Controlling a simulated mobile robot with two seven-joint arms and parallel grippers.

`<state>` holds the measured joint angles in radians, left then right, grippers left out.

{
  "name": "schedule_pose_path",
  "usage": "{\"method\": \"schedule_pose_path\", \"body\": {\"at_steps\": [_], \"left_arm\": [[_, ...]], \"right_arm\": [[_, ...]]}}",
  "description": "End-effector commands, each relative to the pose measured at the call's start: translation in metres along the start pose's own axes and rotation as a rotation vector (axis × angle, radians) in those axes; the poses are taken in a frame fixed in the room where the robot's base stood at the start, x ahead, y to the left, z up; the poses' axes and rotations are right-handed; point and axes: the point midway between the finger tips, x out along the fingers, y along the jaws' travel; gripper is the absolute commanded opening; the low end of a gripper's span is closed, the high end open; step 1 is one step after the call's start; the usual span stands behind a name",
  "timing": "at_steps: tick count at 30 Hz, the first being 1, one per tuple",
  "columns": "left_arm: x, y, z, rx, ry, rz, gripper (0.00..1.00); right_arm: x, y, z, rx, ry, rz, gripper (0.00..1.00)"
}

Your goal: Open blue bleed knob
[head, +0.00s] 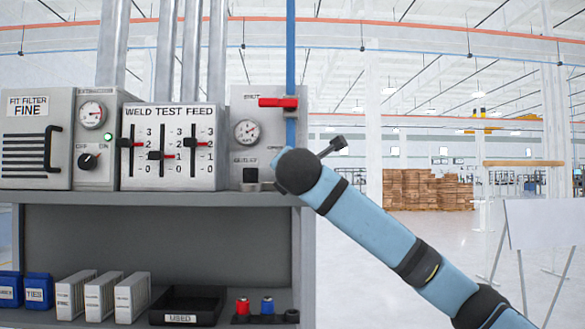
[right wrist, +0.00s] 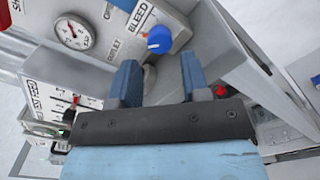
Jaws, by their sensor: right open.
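The blue bleed knob (right wrist: 160,40) shows in the right wrist view, with a white pointer mark, beside the BLEED label on a grey panel. It lies beyond the gap between the fingertips of my right gripper (right wrist: 158,65). The two blue fingers are apart, with nothing held between them. In the head view my light blue right arm reaches in from the lower right to the right edge of the grey gauge panel (head: 238,108); the knob and fingers are hidden there. My left gripper is in neither view.
A red valve lever (head: 278,102) on a blue pipe (head: 290,50) sits above my right wrist. A gauge (head: 247,132) and black knob (head: 250,175) are left of it. The weld test feed box (head: 170,178) stands further left. Open floor lies right of the cabinet.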

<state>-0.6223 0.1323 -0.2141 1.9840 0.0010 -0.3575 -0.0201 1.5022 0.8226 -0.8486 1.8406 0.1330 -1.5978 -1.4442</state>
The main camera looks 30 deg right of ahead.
Motion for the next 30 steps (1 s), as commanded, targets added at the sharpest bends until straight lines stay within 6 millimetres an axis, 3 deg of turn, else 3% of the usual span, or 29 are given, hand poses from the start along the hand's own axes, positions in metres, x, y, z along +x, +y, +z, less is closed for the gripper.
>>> {"method": "schedule_pose_path", "body": {"at_steps": [3, 9, 21, 26, 30], "left_arm": [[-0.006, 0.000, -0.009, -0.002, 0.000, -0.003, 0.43], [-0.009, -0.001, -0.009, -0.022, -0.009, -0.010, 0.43], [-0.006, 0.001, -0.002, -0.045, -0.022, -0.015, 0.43], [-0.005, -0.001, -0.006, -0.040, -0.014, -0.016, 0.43], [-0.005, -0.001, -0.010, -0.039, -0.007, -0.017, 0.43]], "right_arm": [[0.024, 0.002, 0.002, -0.001, 0.000, -0.003, 0.43], [0.049, 0.001, 0.001, 0.000, 0.000, -0.001, 0.43], [0.057, 0.000, -0.001, 0.001, 0.001, 0.001, 0.43], [0.057, 0.000, -0.001, 0.000, 0.001, 0.001, 0.08], [0.056, 0.000, -0.001, 0.002, 0.001, 0.001, 0.08]]}}
